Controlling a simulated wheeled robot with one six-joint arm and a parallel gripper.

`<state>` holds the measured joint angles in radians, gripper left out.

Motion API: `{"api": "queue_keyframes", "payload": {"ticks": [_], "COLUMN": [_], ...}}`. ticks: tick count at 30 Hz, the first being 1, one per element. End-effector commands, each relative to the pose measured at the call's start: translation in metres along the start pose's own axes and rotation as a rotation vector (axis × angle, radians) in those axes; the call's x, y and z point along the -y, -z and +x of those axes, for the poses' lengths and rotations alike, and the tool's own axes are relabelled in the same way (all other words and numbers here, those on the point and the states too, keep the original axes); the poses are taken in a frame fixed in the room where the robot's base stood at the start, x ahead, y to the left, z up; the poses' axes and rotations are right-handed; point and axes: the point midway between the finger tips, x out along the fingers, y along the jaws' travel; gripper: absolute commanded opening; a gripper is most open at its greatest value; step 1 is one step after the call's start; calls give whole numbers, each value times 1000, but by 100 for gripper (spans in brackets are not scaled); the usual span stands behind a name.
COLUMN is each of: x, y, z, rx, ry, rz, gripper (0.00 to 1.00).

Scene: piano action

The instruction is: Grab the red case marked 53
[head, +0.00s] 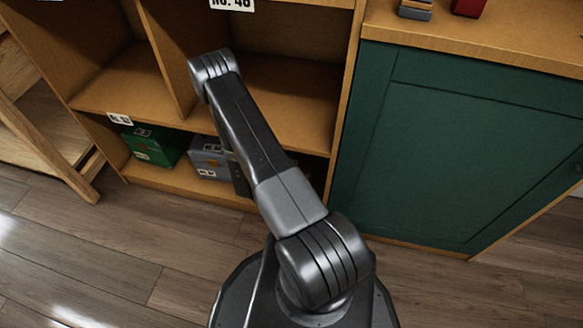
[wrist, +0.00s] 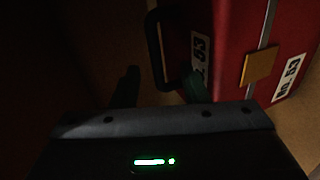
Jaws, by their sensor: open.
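The red case (wrist: 240,40) fills the upper right of the wrist view. It carries white labels reading 53, a pale strap and a tan clasp. Its dark handle (wrist: 153,45) sticks out from its left side. My gripper (wrist: 161,82) is open at the lower middle of the wrist view. The lower part of the handle shows between the two fingertips, with the right finger close to the case. Whether a finger touches the handle is too dark to tell. In the head view my arm reaches toward the shelf and hides the gripper; this case cannot be made out there.
The wooden shelf (head: 125,82) has upright dividers and boards around my arm. A green box (head: 152,148) and a grey-blue box (head: 208,155) stand in its lower compartment. A green cabinet (head: 450,150) stands at right, with a red object (head: 468,7) on top. Floor is clear in front.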

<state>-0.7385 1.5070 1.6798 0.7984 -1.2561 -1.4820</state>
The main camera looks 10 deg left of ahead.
Motion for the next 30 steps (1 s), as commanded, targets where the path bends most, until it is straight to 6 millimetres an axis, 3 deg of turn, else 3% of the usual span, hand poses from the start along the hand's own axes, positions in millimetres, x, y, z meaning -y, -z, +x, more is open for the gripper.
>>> {"api": "queue_keyframes", "payload": {"ticks": [10,17,18,24,30], "x": [-3,-5,-5,-5,-5], "y": [5,5,5,5,5], "z": [46,49,49,49,49], "rx": [1,0,0,0,0], "ry": [-1,0,0,0,0], "rz": [3,1,1,1,1], "gripper": [40,40,38,0,0]}}
